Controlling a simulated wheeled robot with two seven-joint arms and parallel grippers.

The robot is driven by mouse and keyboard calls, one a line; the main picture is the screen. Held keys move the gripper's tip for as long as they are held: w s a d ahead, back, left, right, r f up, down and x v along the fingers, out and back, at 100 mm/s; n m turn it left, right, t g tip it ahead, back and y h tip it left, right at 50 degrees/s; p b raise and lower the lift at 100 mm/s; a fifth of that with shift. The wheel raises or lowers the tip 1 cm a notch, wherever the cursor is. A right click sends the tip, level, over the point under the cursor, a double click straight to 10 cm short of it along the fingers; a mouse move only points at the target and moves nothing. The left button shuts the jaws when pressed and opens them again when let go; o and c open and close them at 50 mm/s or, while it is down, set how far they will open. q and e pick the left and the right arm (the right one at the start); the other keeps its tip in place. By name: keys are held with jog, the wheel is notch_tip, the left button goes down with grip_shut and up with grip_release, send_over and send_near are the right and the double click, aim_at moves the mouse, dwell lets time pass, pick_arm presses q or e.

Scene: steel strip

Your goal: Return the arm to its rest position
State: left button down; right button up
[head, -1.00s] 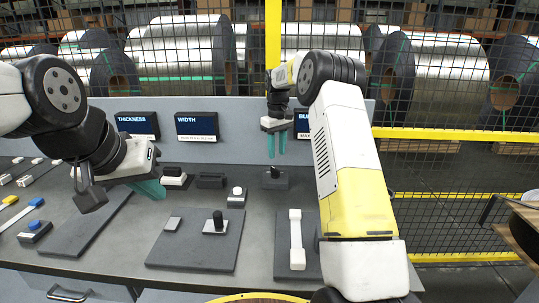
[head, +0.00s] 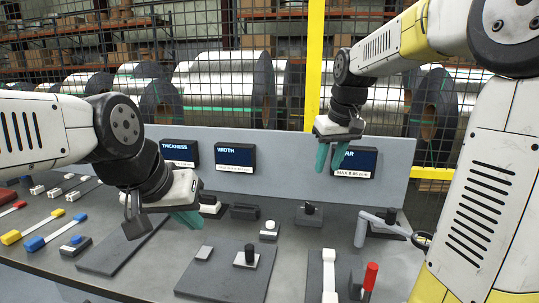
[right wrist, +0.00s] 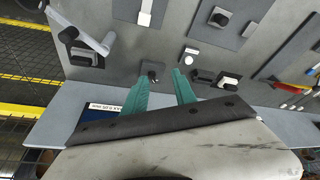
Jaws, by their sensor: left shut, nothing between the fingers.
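My left gripper (head: 186,216) hangs over the left part of the bench in the head view, its teal fingers together and empty. My right gripper (head: 331,155) is held above the bench's back panel in the head view, in front of the dark display marked with a 0.05 mm limit. In the right wrist view its teal fingers (right wrist: 160,88) are apart, with nothing between them. The right arm's upper links fill the right side of the head view.
Coloured-ended strips (head: 42,240) lie at left. A mesh fence and steel coils stand behind.

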jog(key=s+a+f+m+t+y, duration=0.1)
jog(key=s+f+m+t, duration=0.1)
jog(key=s, duration=1.8)
jog(key=shift+s+f+m+t, duration=0.25)
jog(key=shift+f+m+t, duration=0.15)
jog(key=shift+f+t, duration=0.1)
